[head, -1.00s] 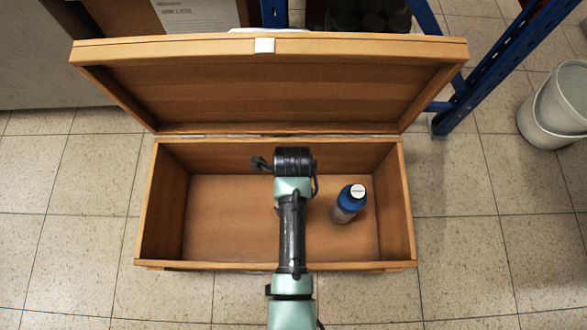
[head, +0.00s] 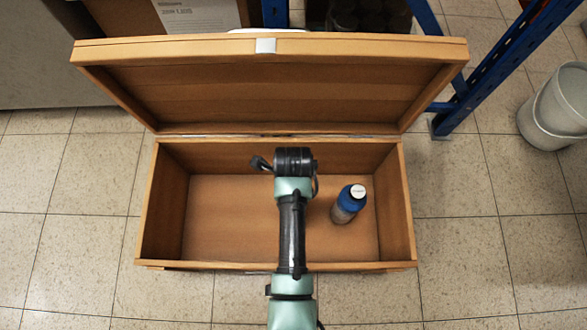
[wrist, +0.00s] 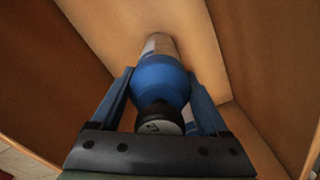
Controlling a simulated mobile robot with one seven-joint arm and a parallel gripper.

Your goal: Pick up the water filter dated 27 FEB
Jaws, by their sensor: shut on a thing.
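My gripper (wrist: 158,112) is shut on a blue-shouldered water filter (wrist: 160,80) in the wrist view. The filter has a grey lower body and a dark cap with a small label on top; its date is too small to read. In the head view my gripper and what it holds are hidden under my arm. A blue water filter with a pale cap top (head: 349,204) stands in the right part of the wooden chest, and no fingers show around it. Its date is not legible either.
The wooden chest (head: 170,215) is open, its lid (head: 265,85) leaning back. Its walls rise close around my arm. Blue shelf posts (head: 490,85) stand behind it, and a grey bucket (head: 556,108) is at the right. The chest floor left of my arm looks bare.

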